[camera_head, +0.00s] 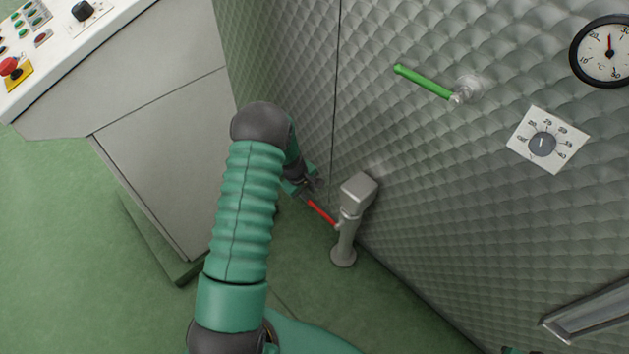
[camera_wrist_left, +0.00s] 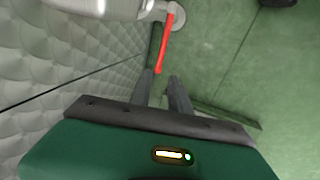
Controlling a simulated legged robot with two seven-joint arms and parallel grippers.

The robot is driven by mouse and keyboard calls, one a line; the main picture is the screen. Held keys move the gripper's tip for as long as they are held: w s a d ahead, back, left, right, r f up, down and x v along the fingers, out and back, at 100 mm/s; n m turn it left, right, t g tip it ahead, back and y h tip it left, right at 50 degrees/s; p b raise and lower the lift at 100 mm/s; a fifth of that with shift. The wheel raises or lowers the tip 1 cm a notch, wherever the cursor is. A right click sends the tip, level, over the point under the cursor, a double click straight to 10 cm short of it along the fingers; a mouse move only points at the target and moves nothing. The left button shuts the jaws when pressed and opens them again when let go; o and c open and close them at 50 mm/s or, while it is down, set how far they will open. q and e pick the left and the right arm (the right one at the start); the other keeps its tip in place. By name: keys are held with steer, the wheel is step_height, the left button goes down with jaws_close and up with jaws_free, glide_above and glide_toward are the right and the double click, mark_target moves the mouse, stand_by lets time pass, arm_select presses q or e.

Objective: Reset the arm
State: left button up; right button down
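My left gripper (camera_head: 309,187) is low by the quilted wall, at the tip of the red lever (camera_head: 321,213) on a grey post (camera_head: 347,225). In the left wrist view the two fingers of this gripper (camera_wrist_left: 163,76) stand apart with a gap between them. The red lever (camera_wrist_left: 167,42) points toward that gap, its free end at the fingertips; I cannot tell whether they touch. The grey post (camera_wrist_left: 100,8) shows at the top of that view. My right gripper is not in view; only a dark sliver shows at the bottom edge of the head view.
A control console (camera_head: 160,120) stands left of my arm. The quilted wall (camera_head: 420,190) carries a green lever (camera_head: 423,81), a dial knob (camera_head: 542,144), a round gauge (camera_head: 606,52) and a metal bar (camera_head: 590,317). Green floor (camera_head: 60,260) is clear at lower left.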

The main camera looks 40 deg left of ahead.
arm_select(q)
steer(key=s+d+r+m, duration=0.2)
steer(key=d+r+m, duration=0.2)
steer(key=d+r, duration=0.3)
steer(key=s+d+r+m, duration=0.2)
steer(key=d+r+m, duration=0.35)
steer(key=d, duration=0.35)
steer(key=s+d+r+m, duration=0.6)
steer(key=s+d+m, duration=0.1)
steer(key=s+d, duration=0.35)
step_height(320, 180, up, 23)
steer(key=p, duration=2.3)
steer(key=shift+s+a+m+g, duration=0.2)
steer(key=shift+s+m+g, duration=0.1)
steer(key=shift+m+g, duration=0.1)
